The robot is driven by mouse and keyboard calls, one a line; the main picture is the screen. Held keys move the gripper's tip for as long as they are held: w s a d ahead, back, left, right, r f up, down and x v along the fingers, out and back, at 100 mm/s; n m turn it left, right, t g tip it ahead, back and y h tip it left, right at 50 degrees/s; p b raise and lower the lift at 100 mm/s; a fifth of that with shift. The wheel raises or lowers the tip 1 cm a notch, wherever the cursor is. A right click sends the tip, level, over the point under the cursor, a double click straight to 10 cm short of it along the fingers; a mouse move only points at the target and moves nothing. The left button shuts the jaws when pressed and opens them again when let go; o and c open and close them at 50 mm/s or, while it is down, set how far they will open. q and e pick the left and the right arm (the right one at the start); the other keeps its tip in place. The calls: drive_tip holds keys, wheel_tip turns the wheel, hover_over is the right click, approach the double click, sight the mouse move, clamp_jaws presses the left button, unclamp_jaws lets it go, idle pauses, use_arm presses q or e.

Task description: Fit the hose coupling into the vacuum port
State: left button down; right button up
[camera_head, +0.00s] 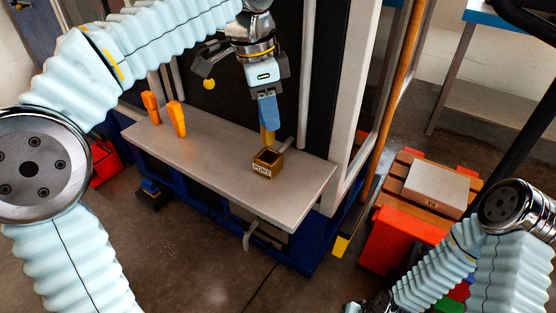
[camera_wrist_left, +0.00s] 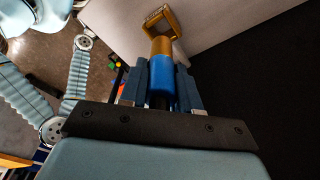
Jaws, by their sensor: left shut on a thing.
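The hose coupling has a blue sleeve and a brass tip (camera_head: 267,137). My left gripper (camera_head: 267,106) is shut on its blue sleeve (camera_wrist_left: 161,75) and holds it upright, brass end down. The vacuum port (camera_head: 268,164) is a small square brass box marked PORT, open on top, on the grey bench. The brass tip is right at the port's rear rim in the head view. In the left wrist view the tip (camera_wrist_left: 160,46) overlaps the near edge of the port (camera_wrist_left: 173,25). I cannot tell whether they touch. My right gripper is not clearly seen.
The grey bench (camera_head: 220,170) has free room left of the port. Two orange-handled things (camera_head: 177,119) stand at its left end. A grey pipe (camera_head: 287,145) lies right behind the port. A dark panel (camera_head: 310,70) rises behind. Red boxes (camera_head: 400,240) stand on the floor at right.

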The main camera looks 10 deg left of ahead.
sight(269, 142)
use_arm(q)
wheel_tip(269, 142, down, 7)
drive_tip(key=shift+f+b, duration=0.2)
drive_tip(key=shift+b, duration=0.4)
drive_tip(key=shift+f, duration=0.1)
drive_tip(key=c, duration=0.8)
unclamp_jaws()
wheel_tip(269, 142, up, 12)
drive_tip(key=a+p, duration=0.1)
drive_tip(key=p, duration=0.2)
drive_tip(key=shift+s+a, duration=0.4)
